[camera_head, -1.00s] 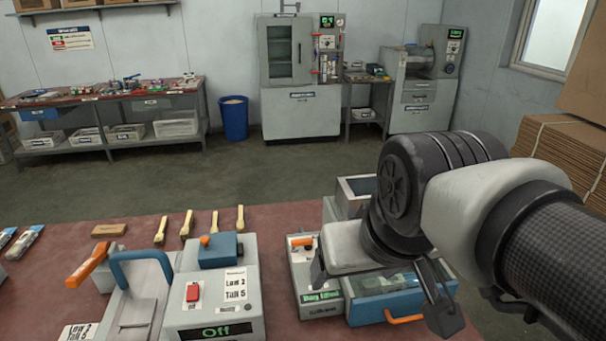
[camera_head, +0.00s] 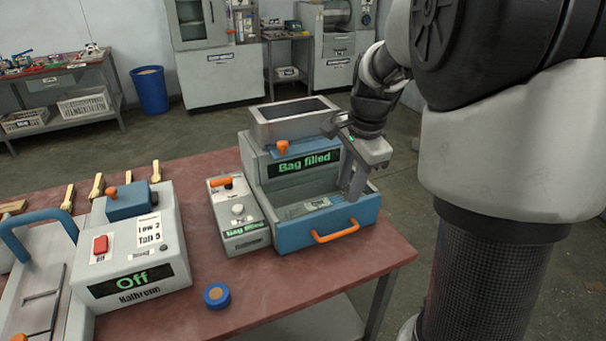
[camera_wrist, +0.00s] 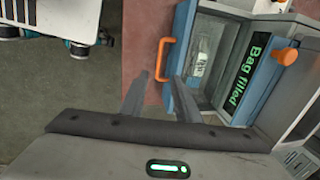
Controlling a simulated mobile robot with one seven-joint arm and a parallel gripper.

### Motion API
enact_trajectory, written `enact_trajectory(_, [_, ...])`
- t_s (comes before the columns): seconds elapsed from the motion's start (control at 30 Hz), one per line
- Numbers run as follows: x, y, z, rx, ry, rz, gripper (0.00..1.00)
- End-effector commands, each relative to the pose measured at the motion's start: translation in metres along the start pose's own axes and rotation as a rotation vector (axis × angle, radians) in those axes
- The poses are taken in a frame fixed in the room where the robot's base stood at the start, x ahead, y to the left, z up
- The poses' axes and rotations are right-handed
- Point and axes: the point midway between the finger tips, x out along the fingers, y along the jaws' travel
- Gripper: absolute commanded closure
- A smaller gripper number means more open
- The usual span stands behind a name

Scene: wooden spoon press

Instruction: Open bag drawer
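The bag drawer (camera_head: 300,238) has a blue front and an orange handle (camera_head: 336,231). It stands out from the grey machine (camera_head: 268,170), its inside showing. A clear bag (camera_head: 310,207) lies in it; the wrist view shows the bag too (camera_wrist: 201,55). The machine's green display (camera_head: 303,163) reads "Bag filled". My gripper (camera_head: 355,190) is over the right part of the drawer, fingers pointing down. In the wrist view, my open fingers (camera_wrist: 160,77) are apart with nothing between them, and the handle (camera_wrist: 163,58) appears near their tips. I cannot tell whether they touch it.
A control box (camera_head: 240,215) with an orange lever adjoins the machine on the left. A blue round item (camera_head: 216,295) lies on the red table (camera_head: 330,275). A grey press labelled "Off" (camera_head: 135,285) stands at left. Open floor lies right of the table.

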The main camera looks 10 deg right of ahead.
Motion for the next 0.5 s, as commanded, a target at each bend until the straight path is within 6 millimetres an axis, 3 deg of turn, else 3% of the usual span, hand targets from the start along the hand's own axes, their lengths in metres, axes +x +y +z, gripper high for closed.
enact_trajectory(0.17, [0.02, 0.0, 0.0, 0.008, -0.002, 0.005, 0.71])
enact_trajectory(0.5, [0.093, 0.001, 0.0, 0.005, -0.002, 0.005, 0.71])
